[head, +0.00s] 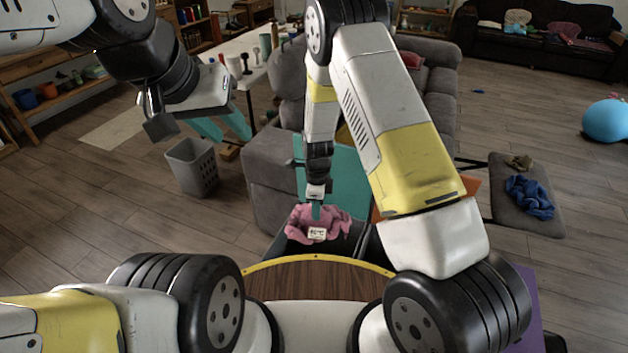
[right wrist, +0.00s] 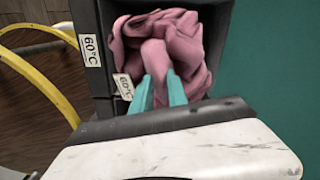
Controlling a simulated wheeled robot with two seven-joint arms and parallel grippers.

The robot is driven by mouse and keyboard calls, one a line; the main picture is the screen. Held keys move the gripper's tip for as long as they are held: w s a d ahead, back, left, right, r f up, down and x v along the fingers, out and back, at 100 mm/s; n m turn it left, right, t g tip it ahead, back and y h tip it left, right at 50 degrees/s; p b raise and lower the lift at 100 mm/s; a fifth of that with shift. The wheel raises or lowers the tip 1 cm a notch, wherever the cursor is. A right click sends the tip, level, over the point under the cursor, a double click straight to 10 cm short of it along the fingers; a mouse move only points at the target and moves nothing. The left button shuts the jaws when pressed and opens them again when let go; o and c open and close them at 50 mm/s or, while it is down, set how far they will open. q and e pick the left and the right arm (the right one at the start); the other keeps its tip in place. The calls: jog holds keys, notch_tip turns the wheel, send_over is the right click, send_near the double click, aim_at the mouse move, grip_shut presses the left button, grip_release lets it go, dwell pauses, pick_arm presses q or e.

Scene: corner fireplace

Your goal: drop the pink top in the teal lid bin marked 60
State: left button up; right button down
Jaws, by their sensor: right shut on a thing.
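The pink top (head: 335,220) is a bunched cloth at the mouth of a dark bin (head: 345,244). In the right wrist view the pink top (right wrist: 185,45) lies within the bin's (right wrist: 92,85) walls, with a small white 60°C tag. My right gripper (head: 316,212) points down and is shut on the pink top; its teal fingertips (right wrist: 160,92) are in the cloth. The bin's teal lid (head: 345,170) stands raised behind it. A 60°C label (right wrist: 91,50) is on the bin's rim. My left gripper (head: 220,127) is empty, its teal fingers apart. How deep the cloth hangs is hidden.
A grey sofa (head: 268,165) is close behind the bin. An orange lid (head: 465,190) shows right of the teal one, partly behind my right arm. A grey basket (head: 191,167) stands on the floor at left. A bench with a blue cloth (head: 530,197) is at right.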

jog(key=shift+w+a+f+m, duration=0.15)
jog(key=shift+a+f+m, duration=0.15)
jog(key=shift+f+m, duration=0.2)
jog(key=shift+w+a+f+m, duration=0.15)
jog(key=shift+a+f+m, duration=0.1)
jog(key=shift+f+m, duration=0.2)
notch_tip(320, 180, down, 12)
jog(key=shift+f, duration=0.1)
jog(key=c, duration=1.2)
grip_release()
